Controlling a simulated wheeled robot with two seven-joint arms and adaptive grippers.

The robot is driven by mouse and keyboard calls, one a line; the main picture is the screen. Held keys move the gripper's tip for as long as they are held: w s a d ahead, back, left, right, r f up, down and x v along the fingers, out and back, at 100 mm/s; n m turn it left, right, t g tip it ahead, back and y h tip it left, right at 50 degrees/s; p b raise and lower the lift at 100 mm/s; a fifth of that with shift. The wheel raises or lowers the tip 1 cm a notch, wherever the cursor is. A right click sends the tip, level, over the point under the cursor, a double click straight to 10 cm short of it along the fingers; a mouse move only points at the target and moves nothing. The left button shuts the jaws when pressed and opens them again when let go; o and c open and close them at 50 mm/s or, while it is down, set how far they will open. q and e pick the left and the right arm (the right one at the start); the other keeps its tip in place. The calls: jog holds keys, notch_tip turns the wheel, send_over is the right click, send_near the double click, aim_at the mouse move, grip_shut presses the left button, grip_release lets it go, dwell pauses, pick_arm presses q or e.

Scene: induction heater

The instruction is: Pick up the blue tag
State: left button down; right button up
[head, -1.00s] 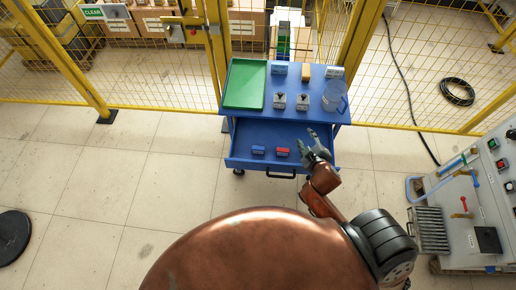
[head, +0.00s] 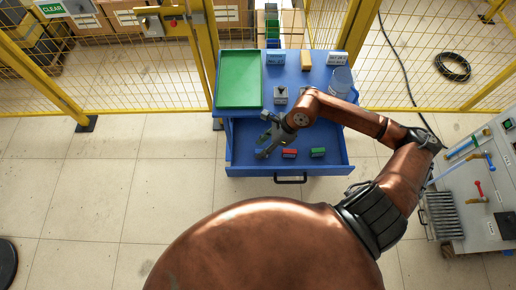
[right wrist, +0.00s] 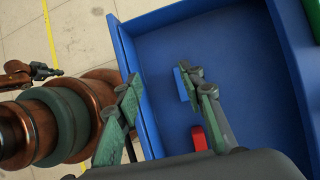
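The blue tag (head: 259,152) lies in the left part of the open blue drawer (head: 240,166). In the head view my right gripper (head: 264,152) is over it and partly hides it. In the right wrist view the blue tag (right wrist: 181,84) shows just behind one finger, partly covered by it. My right gripper (right wrist: 160,82) is open there, with nothing between its fingers. A small dark gripper, my left one (right wrist: 42,72), shows at the left edge of the right wrist view, too small to read.
A red tag (head: 289,153) and a green tag (head: 318,152) lie right of the blue one. The drawer walls stand around them. Above are a green tray (head: 240,80), a grey block (head: 280,95) and a clear jug (head: 341,82). A control panel (head: 480,180) stands right.

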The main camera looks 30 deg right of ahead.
jog(key=d+f, duration=0.1)
jog(key=d+f+h, duration=0.1)
jog(key=shift+w+d+f, duration=0.2)
jog(key=shift+d+f, duration=0.15)
jog(key=x, duration=0.2)
jog(key=b+x, duration=0.1)
jog(key=x, duration=0.3)
jog(key=shift+d+f, duration=0.15)
jog(key=shift+d, duration=0.2)
jog(key=shift+c, duration=0.4)
grip_shut()
